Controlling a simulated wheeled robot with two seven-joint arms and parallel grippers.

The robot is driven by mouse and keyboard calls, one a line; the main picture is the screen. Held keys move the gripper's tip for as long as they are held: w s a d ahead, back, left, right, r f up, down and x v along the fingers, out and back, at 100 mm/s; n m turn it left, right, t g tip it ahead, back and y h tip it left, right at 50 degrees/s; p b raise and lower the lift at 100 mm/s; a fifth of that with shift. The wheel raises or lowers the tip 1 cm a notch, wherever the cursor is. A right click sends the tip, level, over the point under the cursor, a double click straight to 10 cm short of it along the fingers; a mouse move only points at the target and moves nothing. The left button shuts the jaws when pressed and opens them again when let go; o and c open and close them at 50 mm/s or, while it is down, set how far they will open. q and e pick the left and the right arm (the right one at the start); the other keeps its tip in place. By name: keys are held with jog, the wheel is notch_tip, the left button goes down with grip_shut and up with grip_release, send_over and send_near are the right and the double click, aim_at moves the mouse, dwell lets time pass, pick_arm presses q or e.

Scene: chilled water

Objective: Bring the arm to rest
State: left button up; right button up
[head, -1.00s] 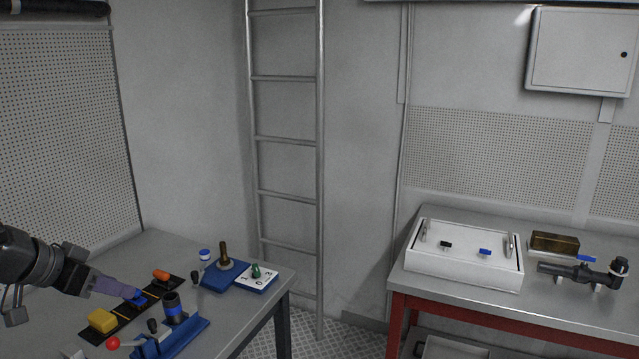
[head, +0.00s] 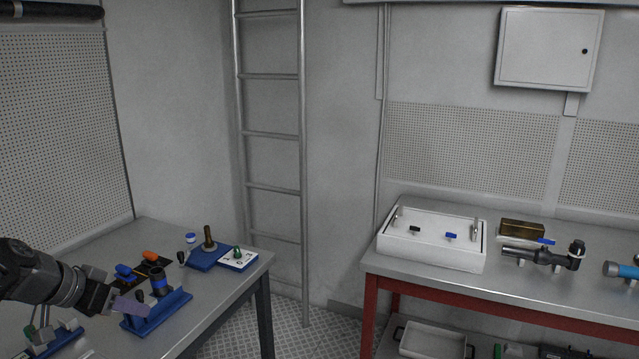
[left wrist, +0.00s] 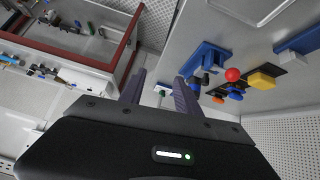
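My left gripper (head: 128,304) reaches in from the left over the near table, in front of the blue fixture. In the left wrist view its two fingers (left wrist: 160,92) stand apart with nothing held between them. The blue fixture (head: 158,311) carries a dark cylinder with a blue band (head: 159,281). Behind the gripper a black strip (head: 152,270) holds a blue piece (head: 125,271) and an orange piece (head: 150,256). The yellow block (left wrist: 262,81) and a red ball knob (left wrist: 233,75) show in the left wrist view. My right gripper is in neither view.
A blue block with a brown handle (head: 208,245) and a white numbered plate (head: 239,259) stand at the near table's right edge. The red-framed bench (head: 370,285) bears a white box (head: 433,250) and pipe valve (head: 541,256). Checkered floor lies between the tables.

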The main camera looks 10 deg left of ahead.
pick_arm(q)
jog(key=s+d+f+n+g+b, duration=0.1)
jog(key=d+f, duration=0.5)
jog(key=f, duration=0.5)
jog(key=d+f+n+g, duration=0.1)
jog(key=d+f+g, duration=0.1)
jog(key=d+f, duration=0.65)
jog(key=s+d+f+n+g+b, duration=0.1)
jog(key=d+f, duration=0.3)
jog(key=f, duration=0.9)
jog(key=s+d+f+g, duration=0.1)
jog(key=s+d+f, duration=0.7)
jog(key=s, duration=0.3)
jog(key=s+d+f+n+g+h, duration=0.1)
jog(key=s+d+f+g, duration=0.1)
jog(key=s+d+f, duration=0.6)
jog(key=s+d, duration=0.2)
jog(key=s, duration=0.1)
jog(key=shift+s+d+f+b, duration=0.15)
jog(key=shift+d+f+b, duration=0.1)
jog(key=shift+d+b, duration=0.15)
jog(key=shift+a, duration=0.1)
